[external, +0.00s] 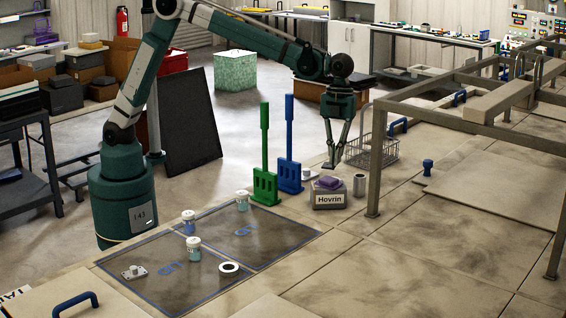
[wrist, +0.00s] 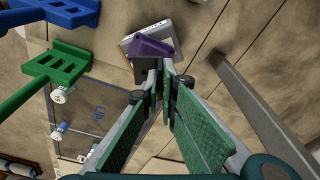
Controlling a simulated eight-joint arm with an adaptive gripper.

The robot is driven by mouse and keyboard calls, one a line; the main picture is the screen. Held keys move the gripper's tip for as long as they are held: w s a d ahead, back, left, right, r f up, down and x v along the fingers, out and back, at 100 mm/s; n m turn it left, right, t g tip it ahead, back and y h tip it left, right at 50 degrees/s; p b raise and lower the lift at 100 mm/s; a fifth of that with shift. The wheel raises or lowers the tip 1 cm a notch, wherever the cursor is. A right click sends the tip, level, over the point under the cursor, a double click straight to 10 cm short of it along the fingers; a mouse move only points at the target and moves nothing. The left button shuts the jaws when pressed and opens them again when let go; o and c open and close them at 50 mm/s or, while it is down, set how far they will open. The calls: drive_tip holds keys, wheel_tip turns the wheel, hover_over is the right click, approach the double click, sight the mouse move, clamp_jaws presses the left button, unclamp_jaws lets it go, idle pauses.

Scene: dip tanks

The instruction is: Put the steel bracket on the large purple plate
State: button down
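My gripper (external: 330,160) is above and just behind the box labelled Hovrin. Its fingers are drawn together at the tips in the wrist view (wrist: 163,68). A dark grey piece, which looks to be the steel bracket (wrist: 146,70), sits at the fingertips. It shows as a small dark shape under the fingers in the external view (external: 329,166). The fingers partly hide it. The purple plate (external: 328,182) lies on top of the Hovrin box; in the wrist view the plate (wrist: 153,46) is just beyond the fingertips, partly covered by the dark piece.
A green stand (external: 265,185) and a blue stand (external: 289,175) rise left of the box. A metal cylinder (external: 359,185), wire basket (external: 380,150) and frame leg (external: 376,165) are to the right. Jars, a white ring (external: 229,268) and a pale fitting (external: 134,272) lie front left.

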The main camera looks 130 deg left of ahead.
drive_tip(key=shift+f, duration=2.05)
drive_tip(key=shift+f, duration=0.15)
drive_tip(key=c, duration=2.7)
unclamp_jaws()
drive_tip(key=shift+o, duration=0.2)
drive_tip(key=r, duration=0.4)
drive_tip(key=a+r, duration=0.1)
drive_tip(key=r, duration=0.7)
drive_tip(key=shift+s+a+r, duration=0.1)
drive_tip(key=shift+s+a, duration=0.2)
drive_tip(key=shift+a, duration=0.05)
